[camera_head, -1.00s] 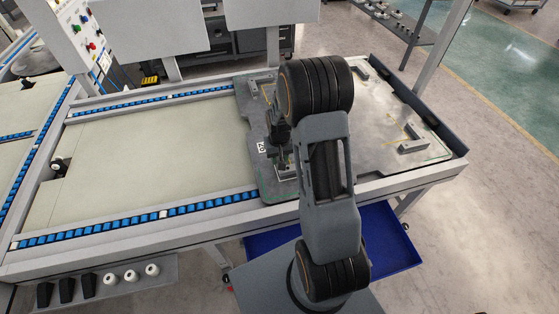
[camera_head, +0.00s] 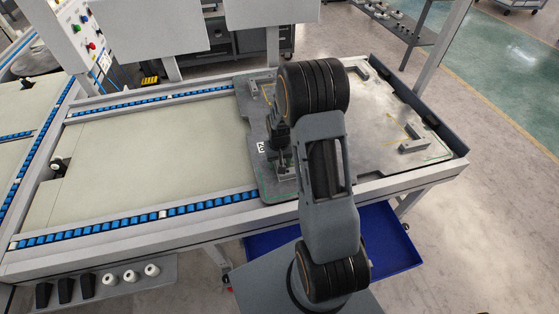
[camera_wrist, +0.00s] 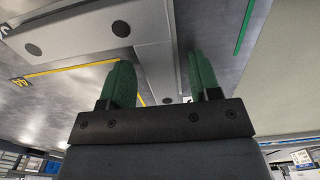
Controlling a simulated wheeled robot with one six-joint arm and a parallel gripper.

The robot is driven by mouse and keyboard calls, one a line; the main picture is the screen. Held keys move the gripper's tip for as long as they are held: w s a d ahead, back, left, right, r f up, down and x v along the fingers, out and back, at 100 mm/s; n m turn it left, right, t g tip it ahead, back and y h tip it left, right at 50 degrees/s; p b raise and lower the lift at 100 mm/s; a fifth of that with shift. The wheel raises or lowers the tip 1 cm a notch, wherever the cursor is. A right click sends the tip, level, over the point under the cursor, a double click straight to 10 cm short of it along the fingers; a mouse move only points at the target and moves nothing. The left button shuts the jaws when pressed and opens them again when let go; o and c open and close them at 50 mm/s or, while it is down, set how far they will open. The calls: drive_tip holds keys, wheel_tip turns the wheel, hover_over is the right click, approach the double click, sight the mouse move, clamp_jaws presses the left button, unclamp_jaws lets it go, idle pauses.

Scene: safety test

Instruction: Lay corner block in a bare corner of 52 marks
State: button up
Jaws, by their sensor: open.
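A grey metal plate (camera_head: 385,115) lies on the right part of the workbench, with yellow and green lines and a small white label (camera_head: 261,147) on it. My gripper (camera_head: 284,162) is open, low over the plate's near-left corner. In the wrist view, a grey L-shaped corner block (camera_wrist: 110,28) with dark round holes lies under the green fingertips (camera_wrist: 160,82). One leg of it runs between the fingers, and a gap shows on both sides. Whether the fingers touch it I cannot tell. A yellow line (camera_wrist: 70,68) runs beside the block.
Other corner blocks stand at the plate's near-right (camera_head: 413,143) and far-right (camera_head: 361,71) corners. A dark raised edge (camera_head: 440,125) bounds the bench at the right. The pale bench surface (camera_head: 150,148) at left is clear. A blue tray (camera_head: 385,240) sits below.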

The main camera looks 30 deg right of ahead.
wheel_tip(320, 180, up, 12)
drive_tip(key=p, duration=0.2)
drive_tip(key=s+a+r+n+t, duration=0.1)
drive_tip(key=s+a+r, duration=0.3)
drive_tip(key=s, duration=0.4)
drive_tip(key=s+a+r+n+t, duration=0.1)
drive_tip(key=s+a+r+t, duration=0.1)
drive_tip(key=s+a+r, duration=0.3)
wheel_tip(320, 180, up, 2)
drive_tip(key=s, duration=0.3)
drive_tip(key=shift+a+r, duration=0.15)
